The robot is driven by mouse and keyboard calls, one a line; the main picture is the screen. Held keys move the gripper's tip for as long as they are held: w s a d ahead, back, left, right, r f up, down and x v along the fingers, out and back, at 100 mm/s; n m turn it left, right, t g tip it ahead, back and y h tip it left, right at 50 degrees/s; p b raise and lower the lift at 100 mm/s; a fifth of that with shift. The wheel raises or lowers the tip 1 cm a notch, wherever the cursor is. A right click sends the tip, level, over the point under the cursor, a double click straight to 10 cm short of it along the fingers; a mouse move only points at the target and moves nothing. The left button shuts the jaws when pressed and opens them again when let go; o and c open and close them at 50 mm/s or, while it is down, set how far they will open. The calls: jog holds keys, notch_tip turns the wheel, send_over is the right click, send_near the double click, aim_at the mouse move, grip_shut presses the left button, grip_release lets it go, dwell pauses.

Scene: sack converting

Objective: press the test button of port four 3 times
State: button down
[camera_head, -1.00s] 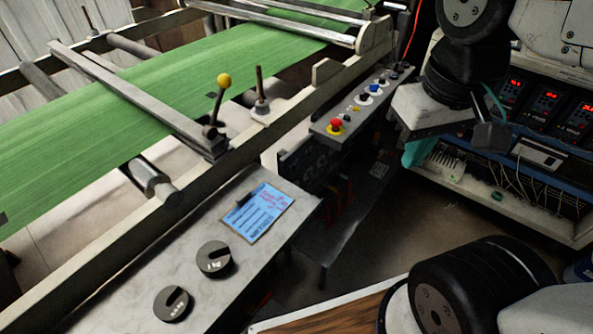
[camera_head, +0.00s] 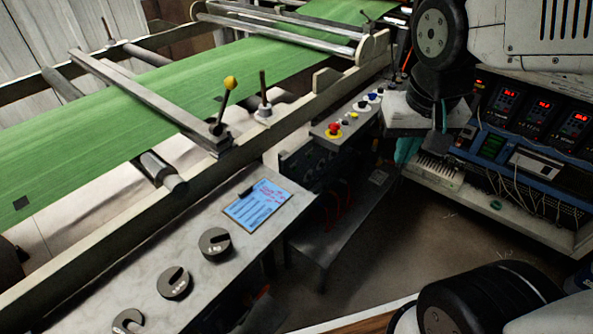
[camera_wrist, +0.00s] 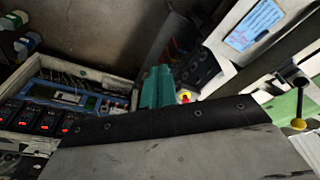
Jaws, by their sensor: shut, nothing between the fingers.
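My gripper (camera_head: 406,150) points down with its teal fingers together, in front of the left end of an open equipment cabinet (camera_head: 520,219). In the wrist view the teal fingers (camera_wrist: 157,88) stick out past my dark-edged wrist plate, with nothing between them. They look apart from everything. The cabinet holds a blue-framed unit (camera_head: 490,146) and a pale finned unit (camera_head: 434,167); it also shows in the wrist view (camera_wrist: 91,73). A green round part (camera_head: 496,204) sits on its lower ledge. I cannot make out port labels, so I cannot tell which button is port four's.
Red-lit controllers (camera_head: 543,104) line the cabinet top. A control box with a red button (camera_head: 333,130) stands left of my gripper. The machine with green web (camera_head: 90,123) and a bench with a blue sheet (camera_head: 257,204) fill the left. Floor (camera_head: 440,235) is clear before the cabinet.

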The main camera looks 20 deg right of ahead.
aim_at(295, 169)
jog(key=w+d+f+m+t, duration=0.2)
jog(key=w+f+m, duration=0.2)
jog(key=w+f, duration=0.5)
jog(key=w+d+f+m+t, duration=0.1)
jog(key=w+f+m, duration=0.4)
jog(key=w, duration=0.7)
jog(key=w+a+f+m+t+y, duration=0.1)
jog(key=w+a+f+m+y, duration=0.1)
jog(key=f, duration=0.8)
jog(key=w+a+f+m+t+y, duration=0.2)
jog(key=f+m, duration=0.3)
jog(key=f, duration=0.6)
jog(key=shift+w+a, duration=0.35)
jog(key=shift+w, duration=0.1)
jog(key=shift+f+y, duration=0.1)
jog(key=shift+y, duration=0.2)
jog(key=w+a, duration=0.5)
jog(key=w, duration=0.2)
jog(key=shift+w+a, duration=0.15)
jog(key=shift+a, duration=0.05)
jog(key=shift+w+a, duration=0.15)
jog(key=shift+w, duration=0.1)
